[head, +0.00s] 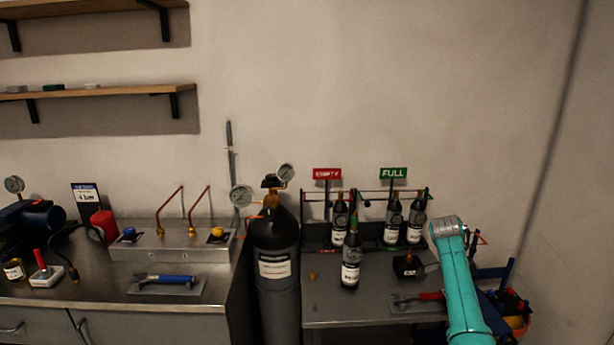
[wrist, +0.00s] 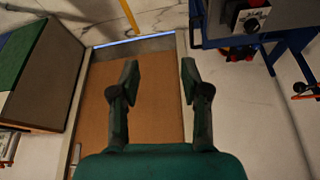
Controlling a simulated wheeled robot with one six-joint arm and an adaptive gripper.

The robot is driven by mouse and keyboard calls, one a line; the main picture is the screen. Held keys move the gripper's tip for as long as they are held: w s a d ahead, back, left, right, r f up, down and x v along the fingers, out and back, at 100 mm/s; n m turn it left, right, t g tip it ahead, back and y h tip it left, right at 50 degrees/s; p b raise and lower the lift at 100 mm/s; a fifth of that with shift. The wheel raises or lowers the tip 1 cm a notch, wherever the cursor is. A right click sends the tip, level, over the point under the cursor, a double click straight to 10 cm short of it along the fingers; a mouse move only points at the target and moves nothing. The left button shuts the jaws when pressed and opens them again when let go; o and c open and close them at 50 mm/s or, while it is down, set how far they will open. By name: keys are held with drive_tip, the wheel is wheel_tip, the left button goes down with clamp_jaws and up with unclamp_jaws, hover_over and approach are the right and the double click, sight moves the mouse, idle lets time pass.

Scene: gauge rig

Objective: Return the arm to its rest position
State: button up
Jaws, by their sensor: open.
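My gripper (wrist: 159,74) is open in the wrist view, its two dark fingers apart with nothing between them. Behind the fingers is a flat brown panel (wrist: 150,112) with a pale frame, near the floor. In the head view my teal arm rises at the lower right, in front of the right end of the bench. My gripper cannot be made out in the head view.
A steel bench (head: 340,309) holds several dark bottles under red EMPTY (head: 327,174) and green FULL (head: 393,173) signs. A dark gas cylinder (head: 277,300) stands left of it. In the wrist view, a blue-framed cart (wrist: 262,50) is upper right and a grey box (wrist: 45,85) left.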

drive_tip(key=s+a+f+n+t, duration=0.1)
drive_tip(key=s+a+f+n, duration=0.15)
drive_tip(key=f, duration=0.55)
drive_tip(key=s+a+f+n+t, duration=0.1)
drive_tip(key=s+a+f, duration=0.15)
drive_tip(key=f, duration=0.55)
drive_tip(key=s+a+f+n+t, duration=0.2)
drive_tip(key=s+f, duration=0.1)
drive_tip(key=f, duration=0.4)
drive_tip(key=s+a+f+n+t+y, duration=0.1)
drive_tip(key=s+a+f+n+t, duration=0.2)
drive_tip(key=s+f, duration=0.45)
drive_tip(key=s+a+f+n+t+y, duration=0.1)
drive_tip(key=s+a+f+n, duration=0.3)
drive_tip(key=s, duration=0.7)
drive_tip(key=s+a+r+n+t+y, duration=0.15)
drive_tip(key=s+a+r, duration=0.25)
drive_tip(key=s, duration=0.7)
drive_tip(key=s+a+r+n+t, duration=0.2)
drive_tip(key=s+a+r, duration=0.25)
drive_tip(key=s, duration=0.75)
drive_tip(key=s+a+r+n+t, duration=0.1)
drive_tip(key=s+r+n+t, duration=0.1)
drive_tip(key=s+r, duration=0.5)
drive_tip(key=s+a+r+n+t, duration=0.1)
drive_tip(key=s+r, duration=0.6)
drive_tip(key=r, duration=0.8)
drive_tip(key=shift+n+t+y, duration=0.4)
drive_tip(key=shift+t+y, duration=0.05)
